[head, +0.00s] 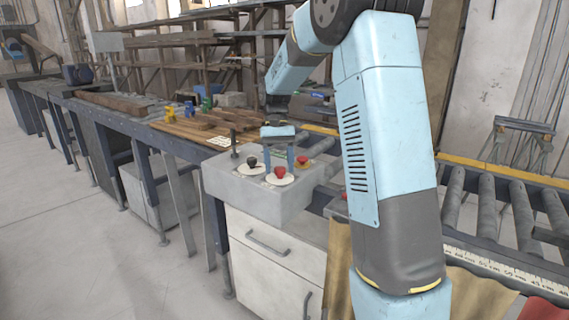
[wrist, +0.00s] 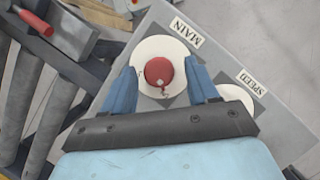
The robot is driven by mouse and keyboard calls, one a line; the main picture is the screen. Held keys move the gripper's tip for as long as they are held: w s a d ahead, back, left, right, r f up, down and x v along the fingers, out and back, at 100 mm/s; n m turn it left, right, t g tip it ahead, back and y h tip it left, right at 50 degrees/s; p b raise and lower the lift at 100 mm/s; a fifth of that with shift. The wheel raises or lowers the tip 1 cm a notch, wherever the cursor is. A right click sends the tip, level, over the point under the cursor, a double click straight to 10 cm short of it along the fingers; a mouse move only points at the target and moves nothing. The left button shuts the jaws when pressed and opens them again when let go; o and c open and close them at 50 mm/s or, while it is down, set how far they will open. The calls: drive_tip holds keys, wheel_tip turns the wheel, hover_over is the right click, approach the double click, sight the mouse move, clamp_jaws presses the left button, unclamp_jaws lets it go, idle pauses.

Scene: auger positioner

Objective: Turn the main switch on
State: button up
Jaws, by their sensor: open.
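The main switch is a red knob (wrist: 159,71) on a round white plate beside a label reading MAIN. It also shows on the control box in the head view (head: 280,172). My gripper (wrist: 161,84) is open, with one blue finger on each side of the knob and visible gaps between them. In the head view my gripper (head: 280,157) points down just above the knob and appears empty. I cannot read the knob's setting.
A SPEED label (wrist: 254,83) is near my right finger. A roller conveyor (head: 487,205) lies to the right.

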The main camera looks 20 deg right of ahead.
drive_tip(key=v, duration=1.3)
drive_tip(key=shift+r, duration=0.35)
drive_tip(key=s+r+t, duration=0.2)
drive_tip(key=s+t, duration=0.1)
drive_tip(key=s, duration=0.6)
drive_tip(key=s+r+t, duration=0.2)
drive_tip(key=s, duration=0.7)
drive_tip(key=s+f+t, duration=0.2)
drive_tip(key=s+f, duration=0.2)
drive_tip(key=s, duration=0.4)
drive_tip(key=s+d+f+n+t, duration=0.1)
drive_tip(key=s+f+t, duration=0.2)
drive_tip(key=s, duration=0.5)
drive_tip(key=shift+s+f+n+h, duration=0.2)
drive_tip(key=shift+f+n+h, duration=0.1)
drive_tip(key=shift+f, duration=0.05)
